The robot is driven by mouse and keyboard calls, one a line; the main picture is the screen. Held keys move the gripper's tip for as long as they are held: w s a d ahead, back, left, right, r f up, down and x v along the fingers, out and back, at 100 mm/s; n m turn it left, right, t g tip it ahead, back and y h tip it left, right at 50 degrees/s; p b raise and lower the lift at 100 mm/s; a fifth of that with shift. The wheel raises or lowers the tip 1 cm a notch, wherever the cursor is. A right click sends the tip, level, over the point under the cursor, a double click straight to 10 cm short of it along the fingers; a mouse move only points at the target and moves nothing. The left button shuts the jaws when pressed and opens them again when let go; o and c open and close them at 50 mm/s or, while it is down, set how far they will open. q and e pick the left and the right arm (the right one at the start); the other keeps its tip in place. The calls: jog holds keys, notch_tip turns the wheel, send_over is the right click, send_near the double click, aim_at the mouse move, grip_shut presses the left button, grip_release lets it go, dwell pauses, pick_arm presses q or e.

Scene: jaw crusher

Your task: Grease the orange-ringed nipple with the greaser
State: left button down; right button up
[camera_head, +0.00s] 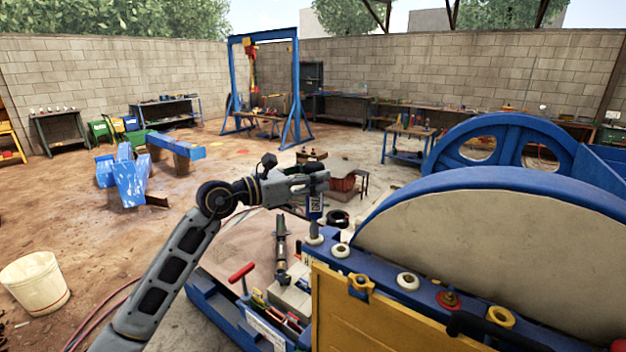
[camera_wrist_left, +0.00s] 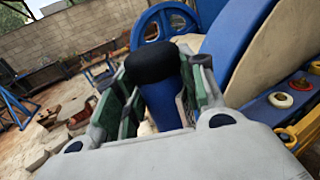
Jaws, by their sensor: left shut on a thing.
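My left gripper (camera_head: 322,182) is shut on the greaser (camera_head: 315,206), a blue body with a pale printed label, held above the near left end of the crusher. In the left wrist view the greaser (camera_wrist_left: 165,98) stands between the green-sided fingers with its black end up. On the crusher's blue top edge, a yellow-orange ring (camera_head: 500,317) sits at the lower right, and a red fitting (camera_head: 448,300) lies just left of it. I cannot tell for sure which is the orange-ringed nipple. The greaser is well apart from both. My right gripper is not in view.
White-ringed fittings (camera_head: 408,281) line the same edge. A yellow guard (camera_head: 365,315) and a big blue-rimmed wheel (camera_head: 490,240) flank it. A blue toolbox (camera_head: 222,312) with a red handle stands below my arm. A white bucket (camera_head: 35,282) is at the left; open floor lies behind.

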pick_arm(q)
jog(key=shift+r, duration=0.4)
